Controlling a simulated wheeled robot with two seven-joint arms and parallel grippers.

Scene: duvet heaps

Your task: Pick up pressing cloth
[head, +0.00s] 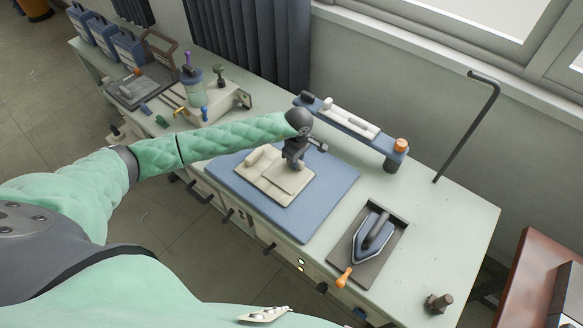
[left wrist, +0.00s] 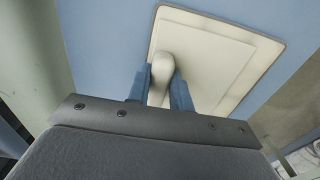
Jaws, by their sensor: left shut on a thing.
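The pressing cloth (head: 285,181) is a cream, folded, layered square lying on a blue pressing mat (head: 312,210). It also shows in the left wrist view (left wrist: 217,60), with a rounded raised fold near one edge. My left gripper (head: 291,163) comes down from above at the cloth. In the left wrist view its two blue fingers (left wrist: 160,92) stand on either side of the raised cream fold and are shut on it. The cloth appears to be still resting on the mat. The fingertips are partly hidden in the head view. My right gripper is not in view.
An iron (head: 372,238) sits on a dark tray to the right of the mat. A blue raised bar (head: 345,122) stands behind. A bent dark rod (head: 470,130) rises at the back right. Bottles and tools (head: 195,90) crowd the left. The bench's right end is mostly clear.

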